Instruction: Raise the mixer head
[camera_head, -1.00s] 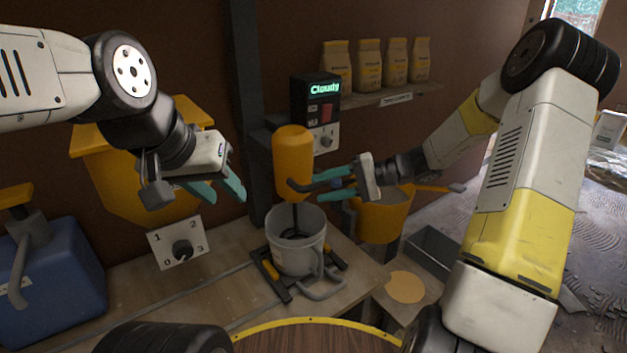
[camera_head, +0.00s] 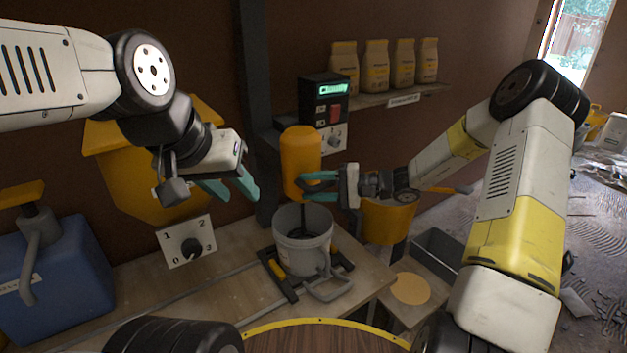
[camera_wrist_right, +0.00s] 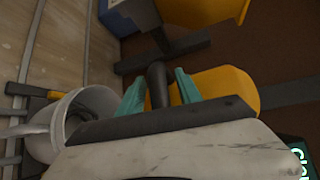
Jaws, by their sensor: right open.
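The orange mixer head (camera_head: 300,150) hangs on its stand over a grey bucket (camera_head: 303,252), its dark shaft reaching down into it. In the right wrist view the mixer head (camera_wrist_right: 225,88) lies beyond the fingers, and a dark handle (camera_wrist_right: 157,85) projects between them. My right gripper (camera_head: 318,184) is open around that handle, beside the lower part of the head; whether a finger touches it I cannot tell. My left gripper (camera_head: 232,188) is open and empty, in the air left of the mixer.
A black control box (camera_head: 324,100) with a lit display is behind the mixer. A dial plate (camera_head: 187,242) and blue container (camera_head: 60,275) are at left. Yellow-labelled bottles (camera_head: 376,66) line a shelf. An orange bucket (camera_head: 388,222) stands right of the mixer.

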